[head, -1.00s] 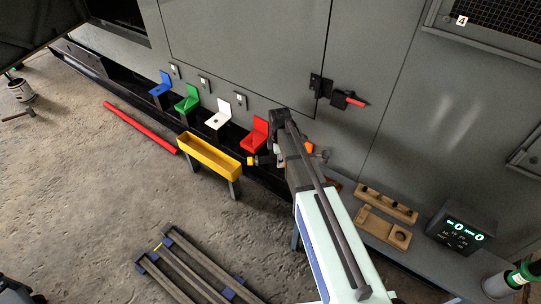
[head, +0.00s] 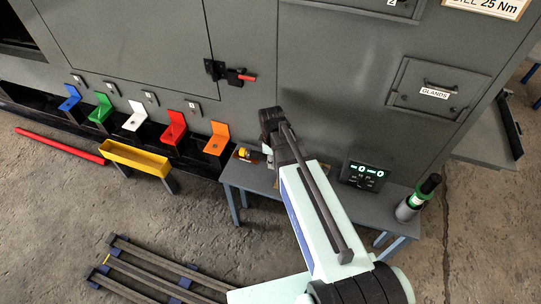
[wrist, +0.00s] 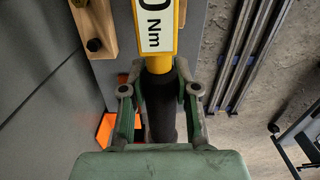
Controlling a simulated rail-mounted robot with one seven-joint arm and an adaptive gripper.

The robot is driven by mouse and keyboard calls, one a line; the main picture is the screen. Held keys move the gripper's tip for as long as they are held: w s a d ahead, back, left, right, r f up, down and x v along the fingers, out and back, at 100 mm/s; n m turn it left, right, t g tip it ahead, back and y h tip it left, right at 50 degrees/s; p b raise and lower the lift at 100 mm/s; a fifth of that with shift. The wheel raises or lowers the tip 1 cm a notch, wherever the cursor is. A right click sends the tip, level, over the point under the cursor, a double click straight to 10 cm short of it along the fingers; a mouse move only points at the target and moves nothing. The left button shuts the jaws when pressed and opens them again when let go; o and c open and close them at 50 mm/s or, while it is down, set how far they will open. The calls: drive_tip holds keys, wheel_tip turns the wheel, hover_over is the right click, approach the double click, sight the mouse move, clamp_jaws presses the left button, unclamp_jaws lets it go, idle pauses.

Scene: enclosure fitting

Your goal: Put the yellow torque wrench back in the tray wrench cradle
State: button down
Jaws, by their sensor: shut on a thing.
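The yellow torque wrench (wrist: 160,64) is in my gripper (wrist: 162,97). The fingers are shut around its black grip, and its yellow shaft with a white "Nm" label points to the top of the wrist view. In the head view my gripper (head: 268,150) is at the left end of the grey bench, mostly behind my arm. A small yellow part (head: 243,152), apparently the wrench's end, shows left of it. A wooden block (wrist: 96,27) with a dark peg lies left of the shaft; I cannot tell whether it is the cradle. My arm mostly hides the bench's wooden pieces in the head view.
The grey cabinet wall (head: 310,90) rises behind the bench. An orange bracket (head: 218,137) stands close left of my gripper, beyond it a red bracket (head: 175,126). A yellow trough (head: 137,158) is at left.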

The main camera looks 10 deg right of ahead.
drive_tip(key=shift+w+a+f, duration=0.15)
drive_tip(key=shift+a+f, duration=0.05)
drive_tip(key=shift+f, duration=0.1)
drive_tip(key=shift+f+b, duration=2.1)
drive_tip(key=shift+f, duration=0.35)
drive_tip(key=shift+f+b, duration=0.5)
drive_tip(key=shift+f, duration=1.1)
drive_tip(key=c, duration=0.8)
unclamp_jaws()
